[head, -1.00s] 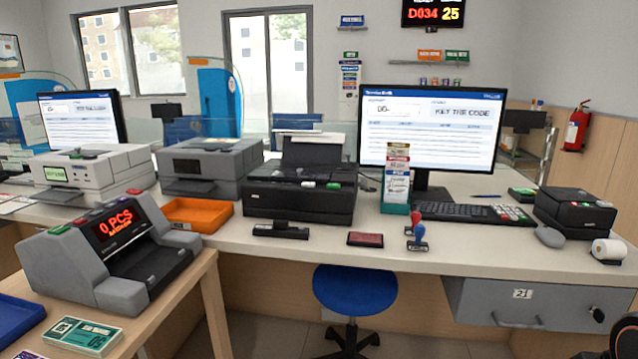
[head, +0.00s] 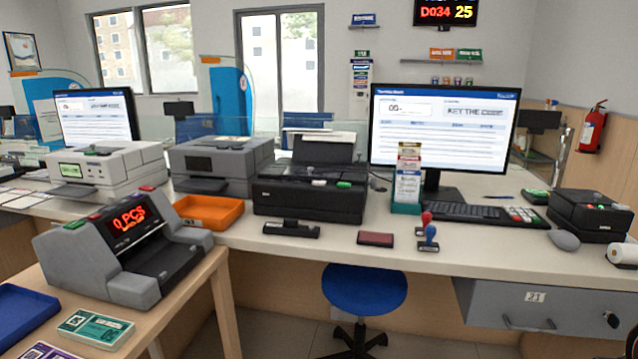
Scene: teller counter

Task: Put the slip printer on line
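Several printer-like machines stand on the counter, and I cannot tell for certain which is the slip printer. A black printer (head: 308,201) with a raised paper feed and a white and a green button on its front top edge stands left of the large monitor. A smaller black device (head: 590,214) with coloured buttons stands at the right end. A grey printer (head: 222,160) and a white machine (head: 108,168) with a lit green display stand further left. My gripper is not in view.
The large monitor (head: 443,125) reads "KEY THE CODE". A keyboard (head: 468,214), card holder (head: 408,178), stamps (head: 428,233) and orange tray (head: 208,211) are on the counter. A note counter (head: 125,245) stands on a side table. A blue stool (head: 363,290) occupies the floor in front.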

